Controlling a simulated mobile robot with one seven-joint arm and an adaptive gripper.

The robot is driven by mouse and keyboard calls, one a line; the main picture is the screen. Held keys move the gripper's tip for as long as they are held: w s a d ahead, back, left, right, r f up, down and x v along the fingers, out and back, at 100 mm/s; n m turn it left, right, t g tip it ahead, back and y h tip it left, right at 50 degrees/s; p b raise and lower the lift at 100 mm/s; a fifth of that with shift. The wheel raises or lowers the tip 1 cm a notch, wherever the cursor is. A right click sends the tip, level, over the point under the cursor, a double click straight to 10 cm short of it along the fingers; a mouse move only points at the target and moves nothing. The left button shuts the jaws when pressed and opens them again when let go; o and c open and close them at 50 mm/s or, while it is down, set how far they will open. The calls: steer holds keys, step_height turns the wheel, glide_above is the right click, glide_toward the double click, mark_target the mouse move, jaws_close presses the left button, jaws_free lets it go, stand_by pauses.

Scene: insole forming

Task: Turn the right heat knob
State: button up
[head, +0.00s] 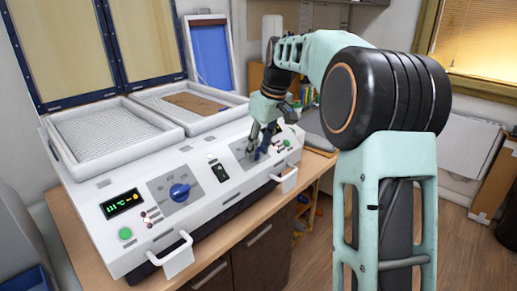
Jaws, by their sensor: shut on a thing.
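The white forming machine (105,232) stands on a wooden-topped cabinet. Its left heat knob (180,192) is blue and sits on a grey panel, clear of my arm. The right heat knob (262,153) is also blue, at the right end of the front panel, and my gripper partly hides it. My gripper (262,146) points down at this knob with its fingers around it, shut on it. The knob's exact angle cannot be told at this size.
A left display (122,203) glows green. A black switch (221,171) sits between the knobs. White handles (178,257) stick out from the machine's front. Two framed trays (190,125) lie on top, with raised lids (65,50) behind. Open wooden floor lies at right.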

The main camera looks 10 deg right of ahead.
steer(key=o, duration=1.2)
steer(key=shift+c, duration=0.2)
steer(key=v, duration=1.2)
